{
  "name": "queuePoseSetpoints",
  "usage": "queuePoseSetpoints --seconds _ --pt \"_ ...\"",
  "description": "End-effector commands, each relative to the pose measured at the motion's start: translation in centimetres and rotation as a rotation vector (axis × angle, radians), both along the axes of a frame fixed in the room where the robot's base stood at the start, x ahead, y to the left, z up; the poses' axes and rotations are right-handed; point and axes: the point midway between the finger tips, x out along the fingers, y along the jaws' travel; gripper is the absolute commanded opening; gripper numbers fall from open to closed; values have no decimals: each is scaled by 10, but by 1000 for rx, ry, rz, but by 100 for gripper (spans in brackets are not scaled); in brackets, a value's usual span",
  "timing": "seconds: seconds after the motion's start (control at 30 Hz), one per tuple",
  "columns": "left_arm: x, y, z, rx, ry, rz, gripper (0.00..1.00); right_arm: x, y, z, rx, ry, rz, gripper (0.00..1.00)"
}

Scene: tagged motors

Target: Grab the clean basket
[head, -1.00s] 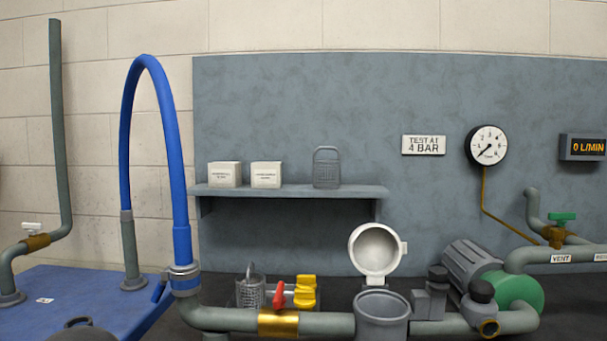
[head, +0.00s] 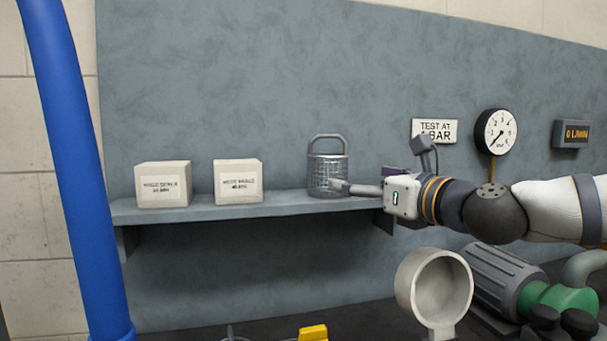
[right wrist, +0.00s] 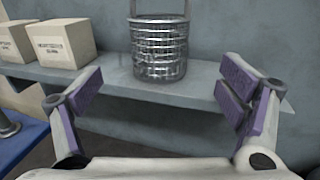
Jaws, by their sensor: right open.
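The clean basket (head: 327,172) is a grey mesh cylinder with an upright loop handle. It stands upright on the right part of the wall shelf. In the right wrist view the basket (right wrist: 160,50) stands ahead, roughly centred between my fingers and beyond their tips. My right gripper (head: 350,187) reaches in from the right at shelf height, beside the basket; one finger overlaps the basket's lower right in the head view. The right gripper (right wrist: 163,90) is open and empty, with purple pads on both fingers. My left gripper is out of view.
The grey shelf (head: 275,211) also holds two labelled white boxes, one at the left (head: 163,184) and one nearer the basket (head: 238,181). A blue hose (head: 72,170) rises at left.

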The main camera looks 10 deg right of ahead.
Motion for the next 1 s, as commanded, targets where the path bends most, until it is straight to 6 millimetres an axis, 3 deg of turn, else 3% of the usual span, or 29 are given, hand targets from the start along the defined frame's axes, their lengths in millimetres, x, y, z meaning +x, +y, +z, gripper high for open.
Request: queuePoseSetpoints --seconds 0.2,0.6,0.87,0.9,1.0 --pt "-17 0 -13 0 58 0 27 46 14 -9 -5 9 0 89" --pt "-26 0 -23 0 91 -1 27 107 32 -7 -4 4 0 89" --pt "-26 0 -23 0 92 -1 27 114 34 -2 -2 -1 1 89" --pt "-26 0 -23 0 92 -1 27 114 34 -2 -2 -2 1 87" --pt "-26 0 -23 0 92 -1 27 114 34 -2 -2 -1 1 64"
